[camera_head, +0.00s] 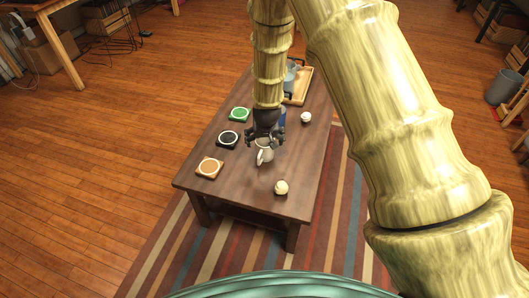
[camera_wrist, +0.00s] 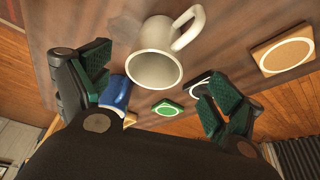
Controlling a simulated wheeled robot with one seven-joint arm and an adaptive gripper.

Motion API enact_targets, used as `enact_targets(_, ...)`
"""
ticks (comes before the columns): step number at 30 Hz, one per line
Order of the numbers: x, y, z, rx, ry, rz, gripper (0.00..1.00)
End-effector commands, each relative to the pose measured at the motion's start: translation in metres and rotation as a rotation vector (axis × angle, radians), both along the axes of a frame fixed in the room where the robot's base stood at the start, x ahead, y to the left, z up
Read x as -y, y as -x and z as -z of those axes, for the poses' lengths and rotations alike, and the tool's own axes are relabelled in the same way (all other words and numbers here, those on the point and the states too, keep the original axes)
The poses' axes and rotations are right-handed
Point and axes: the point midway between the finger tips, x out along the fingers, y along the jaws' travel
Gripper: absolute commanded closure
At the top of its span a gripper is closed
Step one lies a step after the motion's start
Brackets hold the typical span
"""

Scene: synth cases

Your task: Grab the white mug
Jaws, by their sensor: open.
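The white mug (camera_head: 265,155) stands on the dark wooden table, its handle towards the front left. In the wrist view the mug (camera_wrist: 153,50) shows its open rim, between and just beyond my fingers, with its handle to the upper right. My gripper (camera_head: 264,138) is above the mug, pointing down. In the wrist view the green-padded fingers of my gripper (camera_wrist: 160,82) are spread wide with nothing between the pads. I cannot tell whether any finger touches the mug.
A blue mug (camera_wrist: 117,92) stands close behind the white one, near one finger. Orange (camera_head: 209,167), black (camera_head: 228,140) and green (camera_head: 239,114) coasters line the table's left. Round cream objects (camera_head: 281,187) (camera_head: 306,118) lie on the right. A wooden tray (camera_head: 301,92) is at the back.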

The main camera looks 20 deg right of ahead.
Motion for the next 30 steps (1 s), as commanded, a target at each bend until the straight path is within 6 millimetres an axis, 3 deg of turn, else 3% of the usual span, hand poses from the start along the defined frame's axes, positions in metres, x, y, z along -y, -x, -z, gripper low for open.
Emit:
enact_targets(15,0.01,-0.023,0.045,0.0,0.0,0.0,0.07)
enact_targets(22,0.01,-0.024,0.046,0.0,0.0,0.0,0.07)
enact_targets(30,0.01,-0.024,0.046,0.0,0.0,0.0,0.55)
